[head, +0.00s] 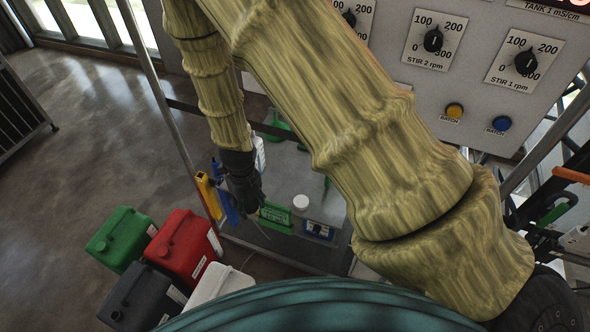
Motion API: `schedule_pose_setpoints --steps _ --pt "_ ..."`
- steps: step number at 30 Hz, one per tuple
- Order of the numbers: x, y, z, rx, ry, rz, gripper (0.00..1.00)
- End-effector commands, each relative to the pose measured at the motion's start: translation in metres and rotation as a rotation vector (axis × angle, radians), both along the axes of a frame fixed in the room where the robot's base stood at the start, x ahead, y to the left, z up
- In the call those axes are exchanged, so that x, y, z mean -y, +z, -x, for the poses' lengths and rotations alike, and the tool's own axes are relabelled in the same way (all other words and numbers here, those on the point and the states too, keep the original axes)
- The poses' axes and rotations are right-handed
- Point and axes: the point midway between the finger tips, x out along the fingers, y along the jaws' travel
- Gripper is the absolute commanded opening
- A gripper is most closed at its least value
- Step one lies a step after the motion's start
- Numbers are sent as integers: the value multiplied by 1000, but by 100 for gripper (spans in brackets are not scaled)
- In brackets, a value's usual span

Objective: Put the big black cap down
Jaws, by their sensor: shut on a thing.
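My gripper (248,203) is a dark shape at the end of my arm, left of the picture's middle, pointing down over the grey bench top (325,192). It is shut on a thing. The big black cap cannot be told apart from the dark fingers in this view, and the arm and gripper hide part of that area. I cannot tell whether the held thing touches the bench.
Yellow (208,194) and blue (227,206) items stand left of my gripper. A green item (275,214), a white round item (300,202) and a small blue device (318,230) lie right. Red (183,245), green (119,238), black (141,299) and white (218,284) canisters stand below left. A control panel (470,80) rises behind.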

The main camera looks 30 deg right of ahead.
Motion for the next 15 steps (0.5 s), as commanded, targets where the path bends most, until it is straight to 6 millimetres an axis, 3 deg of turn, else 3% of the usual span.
schedule_pose_setpoints --steps 15 --pt "105 -15 -13 0 -3 -1 1"
